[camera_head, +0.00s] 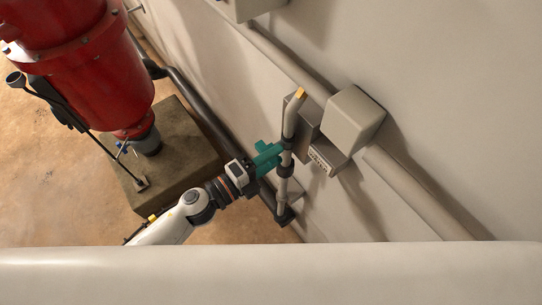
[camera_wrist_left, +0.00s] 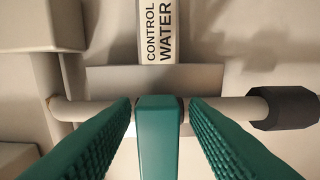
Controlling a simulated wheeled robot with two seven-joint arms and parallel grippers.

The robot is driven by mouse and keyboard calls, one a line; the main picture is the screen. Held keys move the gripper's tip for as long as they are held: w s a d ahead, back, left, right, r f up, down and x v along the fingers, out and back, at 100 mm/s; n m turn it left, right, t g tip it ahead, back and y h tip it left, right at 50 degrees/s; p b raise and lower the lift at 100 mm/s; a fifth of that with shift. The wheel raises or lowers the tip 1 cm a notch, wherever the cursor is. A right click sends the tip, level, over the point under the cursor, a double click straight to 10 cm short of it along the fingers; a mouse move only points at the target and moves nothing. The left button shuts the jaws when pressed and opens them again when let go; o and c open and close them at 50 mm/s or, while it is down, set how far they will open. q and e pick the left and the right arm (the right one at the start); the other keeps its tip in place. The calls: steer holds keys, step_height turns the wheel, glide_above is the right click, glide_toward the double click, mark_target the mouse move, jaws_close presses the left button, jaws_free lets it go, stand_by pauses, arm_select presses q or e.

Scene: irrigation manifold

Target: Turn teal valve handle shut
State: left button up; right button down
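The teal valve handle (camera_wrist_left: 159,140) is a smooth bar standing upright in the middle of the left wrist view, in front of a pale horizontal pipe (camera_wrist_left: 225,110). My left gripper (camera_wrist_left: 160,102) has its two ribbed teal fingers on either side of the handle. A narrow gap shows between each finger and the handle, so the gripper looks open around it. In the head view my left gripper (camera_head: 272,156) is at the wall pipe (camera_head: 283,187), and I cannot separate handle from fingers there. My right gripper is not in view.
A grey box (camera_head: 353,122) and a thick pipe (camera_head: 415,195) are on the wall to the right. A red tank (camera_head: 85,65) stands left over a concrete block (camera_head: 165,180). A white label reading "CONTROL WATER" (camera_wrist_left: 158,35) is above the handle, and a dark fitting (camera_wrist_left: 283,108) is at the right.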

arm_select(q)
steer(key=b+v, duration=0.4)
steer(key=v, duration=0.8)
steer(key=shift+b, duration=0.3)
